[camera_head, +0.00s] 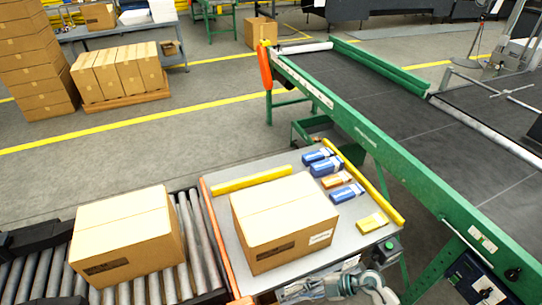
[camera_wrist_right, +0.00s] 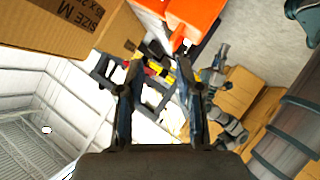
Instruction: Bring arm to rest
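My right arm (camera_head: 345,284) shows at the bottom edge of the head view, just in front of the work table. Its gripper is hard to make out there. In the right wrist view my right gripper (camera_wrist_right: 160,90) has its two dark fingers apart, with nothing between them. A box printed SIZE M (camera_wrist_right: 70,25) is at the upper left of that view, beside the fingers and not held. I cannot make out my left gripper in either view.
A closed carton (camera_head: 285,222) stands on the work table (camera_head: 222,212), among blue packs (camera_head: 347,193) and a yellow pack (camera_head: 371,222). Another carton (camera_head: 125,240) sits on the roller conveyor (camera_head: 190,240) to the left. A green-framed belt conveyor (camera_head: 400,155) runs along the right.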

